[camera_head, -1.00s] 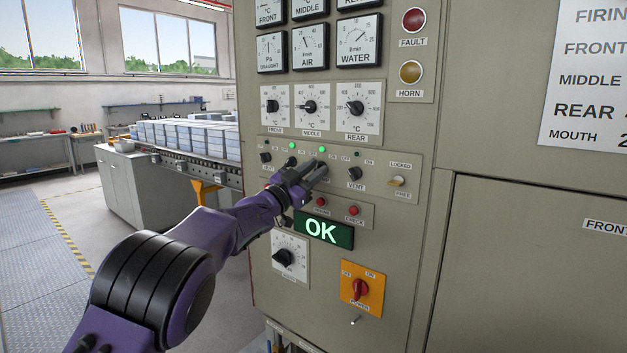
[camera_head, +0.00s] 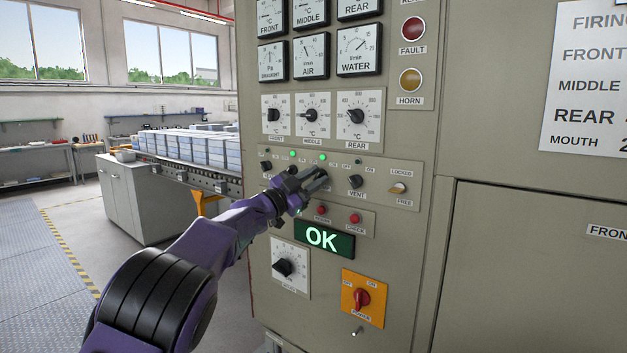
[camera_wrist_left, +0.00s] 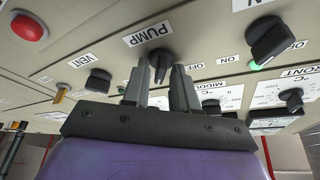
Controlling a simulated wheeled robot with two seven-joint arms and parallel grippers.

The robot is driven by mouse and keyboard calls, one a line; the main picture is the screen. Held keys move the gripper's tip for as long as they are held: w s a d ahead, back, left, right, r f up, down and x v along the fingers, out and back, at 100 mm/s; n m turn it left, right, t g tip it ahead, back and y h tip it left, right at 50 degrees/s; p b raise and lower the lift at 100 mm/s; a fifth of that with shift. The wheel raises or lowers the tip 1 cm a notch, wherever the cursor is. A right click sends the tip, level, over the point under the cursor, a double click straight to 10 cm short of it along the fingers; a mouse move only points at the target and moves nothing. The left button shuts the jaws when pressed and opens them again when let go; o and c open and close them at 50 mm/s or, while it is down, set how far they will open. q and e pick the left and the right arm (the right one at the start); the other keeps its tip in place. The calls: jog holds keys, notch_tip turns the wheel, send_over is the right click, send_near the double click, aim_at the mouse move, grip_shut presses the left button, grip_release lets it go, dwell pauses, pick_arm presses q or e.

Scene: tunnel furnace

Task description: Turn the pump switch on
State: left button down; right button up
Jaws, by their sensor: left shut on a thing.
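In the head view my left gripper (camera_head: 322,177) is at the switch row (camera_head: 405,175) of the grey-beige cabinet and hides most of the pump knob. A green lamp (camera_head: 322,157) is lit just above the gripper. The exact angle of the knob is hard to tell. My right gripper is not in view.
The VENT knob (camera_head: 355,181) is close on the right, with a LOCKED/FREE toggle (camera_head: 398,188) beyond it. Another green lamp (camera_head: 292,153) is lit to the left. Red buttons (camera_head: 354,219), a lit OK display (camera_head: 324,238) and a red-on-orange power switch (camera_head: 362,298) are below.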

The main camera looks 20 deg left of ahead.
pick_arm(q)
jog(key=c, duration=1.2)
grip_release()
jog(key=b+v, duration=0.4)
jog(key=v, duration=0.6)
jog(key=shift+s+a+b, duration=0.2)
jog(key=shift+s+b, duration=0.05)
jog(key=shift+b, duration=0.05)
